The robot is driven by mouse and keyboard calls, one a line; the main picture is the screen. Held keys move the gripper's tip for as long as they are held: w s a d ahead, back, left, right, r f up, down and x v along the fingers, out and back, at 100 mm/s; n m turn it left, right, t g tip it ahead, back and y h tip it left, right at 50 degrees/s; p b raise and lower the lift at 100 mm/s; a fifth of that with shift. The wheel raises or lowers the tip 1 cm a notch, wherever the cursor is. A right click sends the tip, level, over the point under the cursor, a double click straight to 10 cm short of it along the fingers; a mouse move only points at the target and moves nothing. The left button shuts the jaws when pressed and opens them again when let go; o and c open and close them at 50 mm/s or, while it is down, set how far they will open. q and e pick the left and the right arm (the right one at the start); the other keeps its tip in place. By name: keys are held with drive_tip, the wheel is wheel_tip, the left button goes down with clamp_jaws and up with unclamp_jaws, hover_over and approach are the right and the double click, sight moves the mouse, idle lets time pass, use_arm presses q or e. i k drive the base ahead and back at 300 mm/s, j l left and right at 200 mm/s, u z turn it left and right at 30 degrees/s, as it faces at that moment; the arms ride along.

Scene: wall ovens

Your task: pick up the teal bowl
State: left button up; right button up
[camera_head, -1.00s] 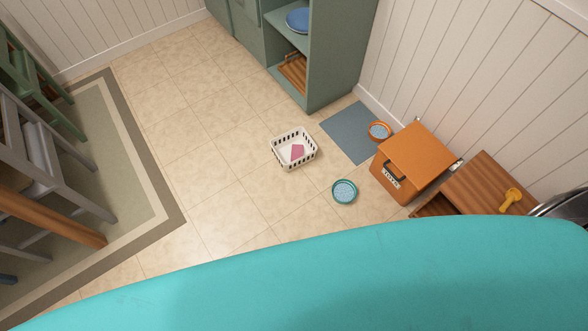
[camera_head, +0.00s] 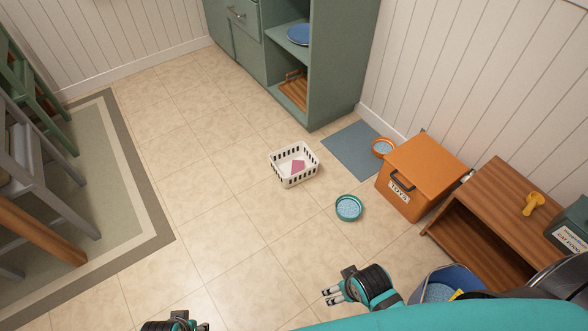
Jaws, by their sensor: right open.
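The teal bowl (camera_head: 348,208) sits upright on the tiled floor, between the white basket and the orange toy box. Something pale blue and patterned shows inside it. My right gripper (camera_head: 329,296) is open and empty, in front of the bowl and apart from it. My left gripper (camera_head: 180,322) shows only in part at the bottom edge, well to the left of the bowl; its fingers are too cut off to read.
A white basket (camera_head: 281,168) holds a pink item. The orange toy box (camera_head: 422,170), a wooden shelf unit (camera_head: 495,205) and a blue bucket (camera_head: 462,276) stand at the right. An orange bowl (camera_head: 383,148) is by the grey-blue mat (camera_head: 350,150). Floor left of the bowl is clear.

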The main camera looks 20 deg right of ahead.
sight(348, 208)
drive_tip(key=z, duration=1.05)
drive_tip(key=i+j, duration=0.1)
drive_tip(key=j, duration=0.35)
drive_tip(key=i+z, duration=0.05)
